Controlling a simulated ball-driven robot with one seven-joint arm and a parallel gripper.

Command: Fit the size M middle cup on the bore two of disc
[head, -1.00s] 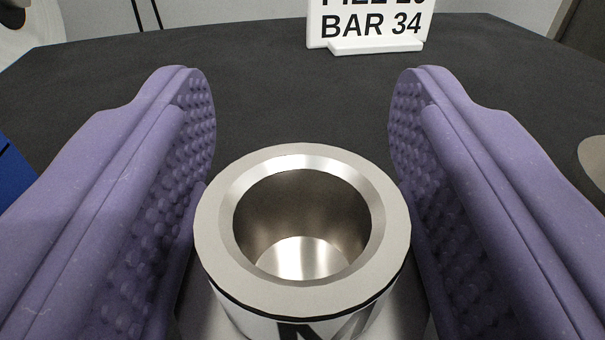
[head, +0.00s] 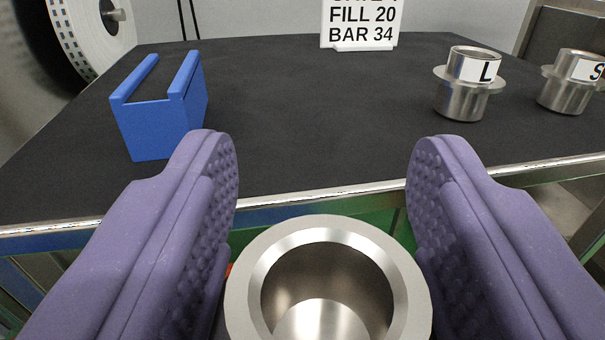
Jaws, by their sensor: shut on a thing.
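My gripper (head: 322,195) has two purple ribbed fingers and is shut on a steel cup (head: 243,290) with a wide bevelled rim, held upright between them at the bottom of the head view. The cup's label is out of sight now, so I cannot read its size in this frame. The cup is in front of the near edge of the table, off its top. The disc and its bores are not in view.
A black table (head: 310,130) has a metal front edge. On it stand a blue slotted block (head: 160,133) at left, a cup marked L (head: 461,98) and a cup marked S (head: 565,95) at right, and a white sign (head: 361,20) at the back.

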